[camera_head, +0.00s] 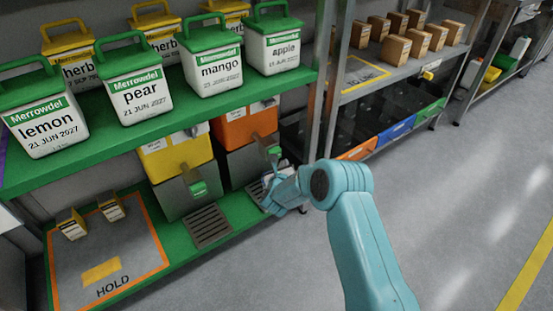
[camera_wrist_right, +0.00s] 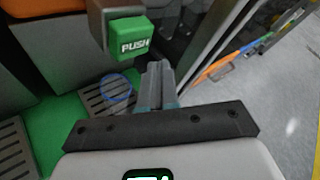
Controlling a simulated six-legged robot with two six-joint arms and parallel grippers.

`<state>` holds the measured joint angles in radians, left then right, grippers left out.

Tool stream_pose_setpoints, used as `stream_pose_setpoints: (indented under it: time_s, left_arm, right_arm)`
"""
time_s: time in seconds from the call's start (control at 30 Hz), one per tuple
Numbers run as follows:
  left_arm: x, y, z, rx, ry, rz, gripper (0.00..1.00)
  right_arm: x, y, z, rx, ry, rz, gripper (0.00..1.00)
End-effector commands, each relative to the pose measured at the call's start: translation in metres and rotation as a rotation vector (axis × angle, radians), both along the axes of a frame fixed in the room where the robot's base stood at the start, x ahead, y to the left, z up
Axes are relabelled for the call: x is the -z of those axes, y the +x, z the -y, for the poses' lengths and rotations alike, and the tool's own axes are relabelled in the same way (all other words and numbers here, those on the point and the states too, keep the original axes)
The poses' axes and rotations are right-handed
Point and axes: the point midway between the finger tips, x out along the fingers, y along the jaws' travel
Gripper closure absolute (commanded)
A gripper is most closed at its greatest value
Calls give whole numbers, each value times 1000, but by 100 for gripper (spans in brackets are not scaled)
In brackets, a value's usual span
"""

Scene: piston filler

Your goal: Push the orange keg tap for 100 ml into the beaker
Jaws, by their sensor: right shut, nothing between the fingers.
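The orange keg (camera_head: 245,127) stands on the lower green shelf, right of the yellow keg (camera_head: 177,160). Its green tap (camera_head: 275,152) sits on the grey front, and the block marked PUSH (camera_wrist_right: 130,40) shows large in the right wrist view. My right gripper (camera_head: 268,196) is low in front of this tap, partly hidden by my wrist. In the wrist view its fingers (camera_wrist_right: 157,75) are shut and empty, right of and below the PUSH block, apart from it in the picture. A thin blue ring (camera_wrist_right: 116,87) over the drip grate may be the beaker's rim; I cannot tell. My left gripper is out of view.
A drip grate (camera_wrist_right: 106,100) lies under the orange keg's tap, another (camera_head: 209,225) under the yellow keg's. Labelled tubs, including mango (camera_head: 215,70), line the shelf above. A metal shelf post (camera_head: 319,90) stands close on the right. Open floor (camera_head: 460,190) lies beyond.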

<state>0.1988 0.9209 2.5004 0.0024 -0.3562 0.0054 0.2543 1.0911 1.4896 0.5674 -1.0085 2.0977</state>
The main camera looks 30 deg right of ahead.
Motion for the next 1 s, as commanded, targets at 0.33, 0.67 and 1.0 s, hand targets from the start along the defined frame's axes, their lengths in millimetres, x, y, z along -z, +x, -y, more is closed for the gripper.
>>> stream_pose_setpoints:
  time_s: [0.33,0.67,1.0]
  left_arm:
    - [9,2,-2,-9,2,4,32]
    - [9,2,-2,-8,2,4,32]
    - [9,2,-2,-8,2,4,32]
  right_arm:
    - [0,13,-2,-1,2,0,100]
    - [0,13,-2,-1,2,0,100]
    - [0,13,-1,-1,2,0,100]
